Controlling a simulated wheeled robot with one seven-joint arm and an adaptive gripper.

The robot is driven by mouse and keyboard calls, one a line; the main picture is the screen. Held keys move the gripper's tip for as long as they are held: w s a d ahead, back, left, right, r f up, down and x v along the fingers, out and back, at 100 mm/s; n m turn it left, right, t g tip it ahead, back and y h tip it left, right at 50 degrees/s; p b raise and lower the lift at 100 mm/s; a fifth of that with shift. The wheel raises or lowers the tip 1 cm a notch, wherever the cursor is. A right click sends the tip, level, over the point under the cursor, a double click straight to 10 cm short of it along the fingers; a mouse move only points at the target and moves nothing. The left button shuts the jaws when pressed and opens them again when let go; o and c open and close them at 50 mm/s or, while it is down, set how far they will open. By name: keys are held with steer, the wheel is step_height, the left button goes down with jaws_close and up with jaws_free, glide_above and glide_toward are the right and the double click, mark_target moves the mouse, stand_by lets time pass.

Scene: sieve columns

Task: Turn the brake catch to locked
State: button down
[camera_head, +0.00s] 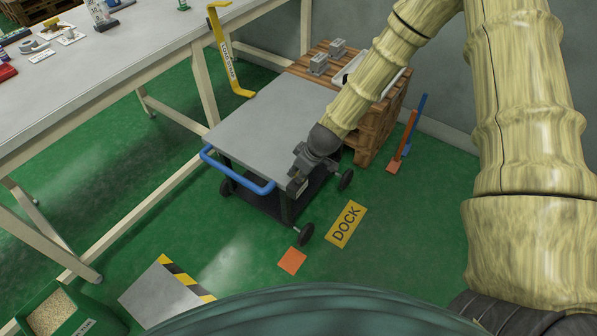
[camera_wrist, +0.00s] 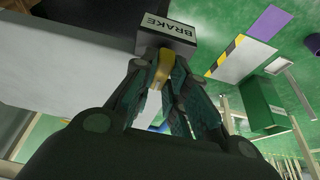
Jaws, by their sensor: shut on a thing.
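The cart (camera_head: 255,125) has a flat grey top, a blue push handle (camera_head: 237,172) and black wheels. In the wrist view a block labelled BRAKE (camera_wrist: 169,35) sits at the cart's edge. A yellow piece, the brake catch (camera_wrist: 162,66), sticks out below the block in that view. My gripper (camera_wrist: 162,88) is shut on the catch, with one finger on each side. In the head view my gripper (camera_head: 298,184) is at the cart's near right corner, where it hides the catch and block. I cannot tell which position the catch is in.
A yellow DOCK sign (camera_head: 345,224) and an orange square (camera_head: 292,261) lie on the green floor by the cart. A wooden pallet stack (camera_head: 377,135) stands behind it. A long workbench (camera_head: 110,60) is at left.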

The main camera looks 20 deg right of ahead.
steer(key=shift+m, duration=0.3)
steer(key=m+h+p, duration=0.1)
steer(key=m, duration=0.1)
steer(key=m+p, duration=0.2)
steer(key=shift+a+r+m+t+h, duration=0.2)
steer(key=shift+m+t+h, duration=0.1)
steer(key=shift+t+h, duration=0.1)
steer(key=m+h+p, duration=0.1)
steer(key=m+p, duration=0.2)
steer(key=m, duration=0.1)
steer(key=shift+a+m+h, duration=0.1)
steer(key=shift+m+h, duration=0.2)
steer(key=shift+h, duration=0.1)
steer(key=m+h+p, duration=0.1)
steer(key=m+p, duration=0.3)
steer(key=shift+a+g+h, duration=0.1)
steer(key=shift+g+h, duration=0.2)
steer(key=shift+h, duration=0.1)
steer(key=shift+f+m+g+h+p, duration=0.15)
steer(key=shift+m+g+h+p, duration=0.3)
steer(key=shift+m+p, duration=1.4)
steer(key=shift+w+m, duration=0.1)
steer(key=shift+m, duration=0.25)
steer(key=c, duration=1.4)
jaws_free()
